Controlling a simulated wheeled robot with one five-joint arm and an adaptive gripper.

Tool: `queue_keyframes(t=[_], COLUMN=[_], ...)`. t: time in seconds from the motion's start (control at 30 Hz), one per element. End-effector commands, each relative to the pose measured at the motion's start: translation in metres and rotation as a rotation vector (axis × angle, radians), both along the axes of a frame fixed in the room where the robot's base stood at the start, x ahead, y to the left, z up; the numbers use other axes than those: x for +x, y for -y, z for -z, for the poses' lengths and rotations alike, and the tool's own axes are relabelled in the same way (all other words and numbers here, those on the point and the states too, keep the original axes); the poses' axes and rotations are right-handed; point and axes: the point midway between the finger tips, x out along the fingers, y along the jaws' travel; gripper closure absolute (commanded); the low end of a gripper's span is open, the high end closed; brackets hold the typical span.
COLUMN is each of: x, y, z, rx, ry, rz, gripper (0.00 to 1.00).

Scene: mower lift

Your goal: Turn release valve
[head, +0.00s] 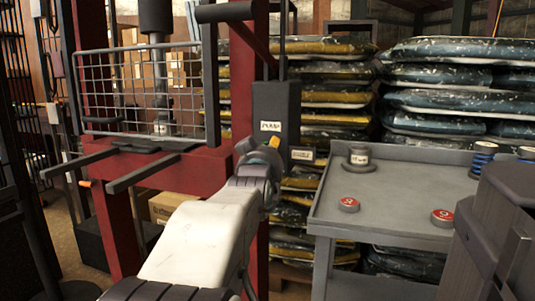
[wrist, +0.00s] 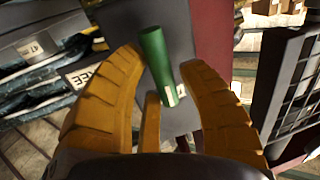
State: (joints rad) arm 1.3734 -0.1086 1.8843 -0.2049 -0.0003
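In the wrist view a green cylindrical handle (wrist: 156,58), probably the release valve's, stands out from a dark grey panel (wrist: 125,22). My gripper (wrist: 163,62) has its orange fingers spread on either side of the handle, with gaps visible; I see no clear grip. A pale label (wrist: 82,76), only partly readable, lies left of the fingers. In the head view my gripper (head: 273,143) is at the dark pump housing (head: 275,100) on the red press, beside the labels "PUMP" (head: 270,126) and one like "RELEASE" (head: 302,155). My arm hides the valve there.
A grey cart (head: 400,190) stands right, holding red-topped discs (head: 348,204), a weight (head: 358,156) and springs (head: 483,160). A mesh guard (head: 140,95) and dark bars (head: 140,172) project at left. Stacked bags (head: 460,75) fill the back.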

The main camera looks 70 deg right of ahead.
Motion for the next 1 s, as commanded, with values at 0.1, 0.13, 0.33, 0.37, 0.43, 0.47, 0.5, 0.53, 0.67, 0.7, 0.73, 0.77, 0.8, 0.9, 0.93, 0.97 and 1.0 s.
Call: queue_keyframes(t=[0.1, 0.13, 0.33, 0.37, 0.43, 0.47, 0.5, 0.53, 0.67, 0.7, 0.73, 0.77, 0.8, 0.9, 0.93, 0.97, 1.0], x=[0.0000, 0.0000, 0.0002, 0.0003, 0.0003, 0.0004, 0.0004, 0.0004, 0.0002, 0.0001, 0.0000, -0.0001, -0.0003, -0.0010, -0.0012, -0.0015, -0.0018], y=[-0.0001, -0.0001, -0.0002, -0.0003, -0.0003, -0.0003, -0.0003, -0.0003, -0.0004, -0.0003, -0.0003, -0.0004, -0.0004, -0.0003, -0.0004, -0.0003, -0.0004], z=[0.0000, 0.0000, -0.0002, -0.0003, -0.0003, -0.0004, -0.0004, -0.0004, -0.0003, -0.0003, -0.0003, -0.0002, 0.0001, 0.0006, 0.0007, 0.0009, 0.0009], rx=[0.000, 0.000, -0.001, -0.001, -0.001, -0.001, -0.001, -0.001, -0.001, -0.002, -0.002, -0.002, -0.001, -0.001, -0.001, -0.001, -0.002], ry=[0.000, 0.000, 0.000, 0.000, 0.000, 0.000, 0.000, 0.001, 0.021, 0.033, 0.045, 0.058, 0.080, 0.143, 0.163, 0.185, 0.214], rz=[0.000, 0.000, 0.000, -0.001, -0.001, -0.001, -0.001, -0.001, -0.001, -0.001, 0.000, 0.000, 0.000, 0.000, 0.000, -0.001, -0.001], gripper=[0.76, 0.79, 0.97, 0.99, 1.00, 1.00, 1.00, 1.00, 1.00, 1.00, 1.00, 1.00, 1.00, 1.00, 1.00, 1.00, 1.00])
